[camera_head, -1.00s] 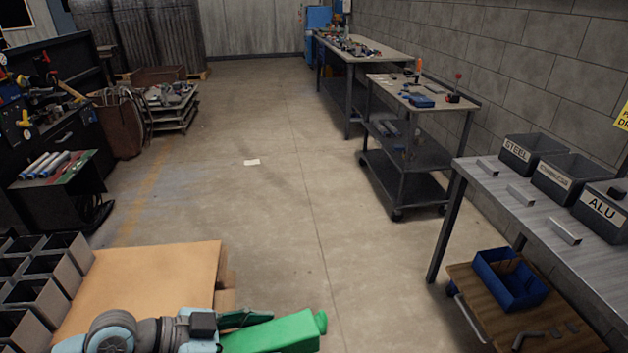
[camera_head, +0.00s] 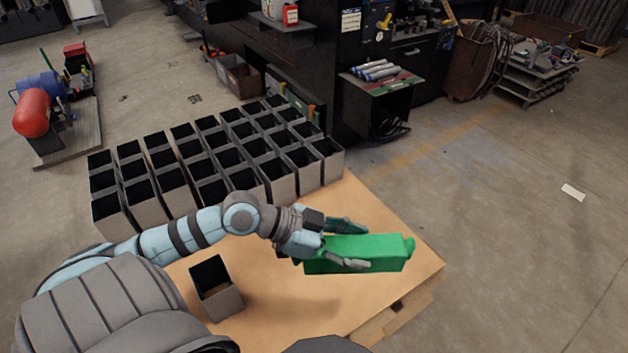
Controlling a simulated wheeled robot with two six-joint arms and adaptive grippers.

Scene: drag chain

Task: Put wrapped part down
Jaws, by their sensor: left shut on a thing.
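The wrapped part is a long green block (camera_head: 375,254) with a knob at its right end. My left gripper (camera_head: 350,246) is shut on its left part, one finger along the far side and one along the near side. The block lies roughly level over the right part of a tan board on a pallet (camera_head: 290,308). I cannot tell whether it touches the board. My right gripper is not in view.
Several grey open-topped square tubes (camera_head: 215,165) stand in rows at the back of the board. One single tube (camera_head: 215,290) stands apart at the front left. The board is bare at the front middle and right corner. A dark workbench (camera_head: 380,60) is behind.

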